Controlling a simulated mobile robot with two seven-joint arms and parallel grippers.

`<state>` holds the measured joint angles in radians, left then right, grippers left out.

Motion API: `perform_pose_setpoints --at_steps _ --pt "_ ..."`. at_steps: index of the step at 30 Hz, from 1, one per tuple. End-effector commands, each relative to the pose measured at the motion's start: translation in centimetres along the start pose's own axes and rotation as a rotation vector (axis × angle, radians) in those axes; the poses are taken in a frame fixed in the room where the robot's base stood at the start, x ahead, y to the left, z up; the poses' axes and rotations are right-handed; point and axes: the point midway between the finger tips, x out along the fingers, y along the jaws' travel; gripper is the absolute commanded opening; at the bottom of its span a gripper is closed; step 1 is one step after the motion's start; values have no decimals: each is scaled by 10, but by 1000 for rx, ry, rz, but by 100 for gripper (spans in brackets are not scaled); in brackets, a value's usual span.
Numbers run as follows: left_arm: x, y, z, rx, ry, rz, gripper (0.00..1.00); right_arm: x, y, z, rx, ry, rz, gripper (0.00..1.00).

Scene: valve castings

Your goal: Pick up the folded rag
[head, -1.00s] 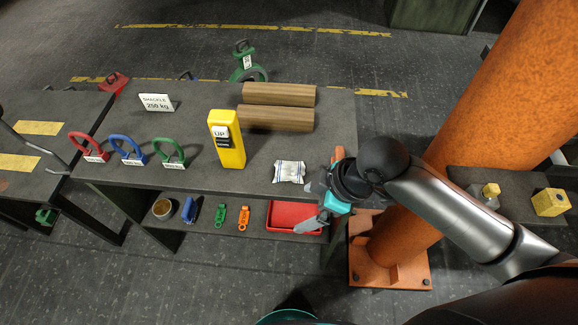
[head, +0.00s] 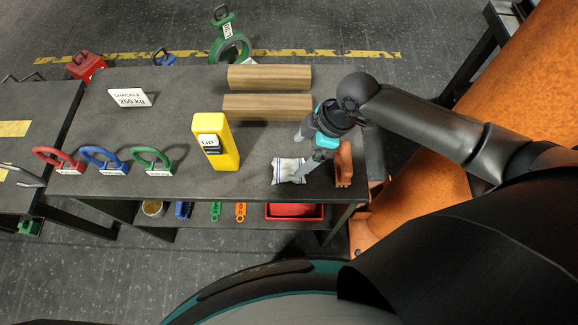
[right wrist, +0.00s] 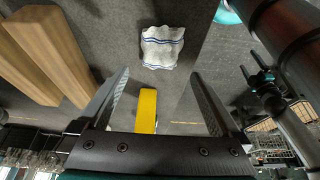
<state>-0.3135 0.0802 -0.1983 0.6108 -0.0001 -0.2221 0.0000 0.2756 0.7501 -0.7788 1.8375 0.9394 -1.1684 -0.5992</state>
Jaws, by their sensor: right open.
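The folded rag (head: 287,170) is white with dark blue stripes and lies flat near the front edge of the dark table (head: 262,182). In the right wrist view the rag (right wrist: 162,47) lies just beyond the fingertips, roughly centred between them. My right gripper (head: 299,157) is open and empty, above the table at the right side of the rag. One finger overlaps the rag's right edge in the head view; I cannot tell whether they touch. In the right wrist view the open fingers (right wrist: 160,75) have nothing between them at the tips. My left gripper is not in view.
A yellow control box (head: 228,150) stands left of the rag. An orange object (head: 344,164) stands close right of my gripper. Two wooden beams (head: 267,107) lie behind. Red, blue and green shackles (head: 152,160) stand at left. An orange column (head: 500,90) rises at right.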

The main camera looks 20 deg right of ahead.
Motion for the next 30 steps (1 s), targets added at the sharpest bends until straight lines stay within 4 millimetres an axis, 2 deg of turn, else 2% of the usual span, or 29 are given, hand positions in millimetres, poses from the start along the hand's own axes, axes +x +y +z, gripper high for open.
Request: perform_pose_setpoints --at_steps 3,12,21,30 --pt "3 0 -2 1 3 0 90 19 0 0 2 1 0 100" --pt "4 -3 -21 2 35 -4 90 40 -1 -1 0 2 -1 100" --pt "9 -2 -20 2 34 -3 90 77 -2 -1 1 0 2 100" --pt "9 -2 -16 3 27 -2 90 80 -2 -1 0 0 3 100"
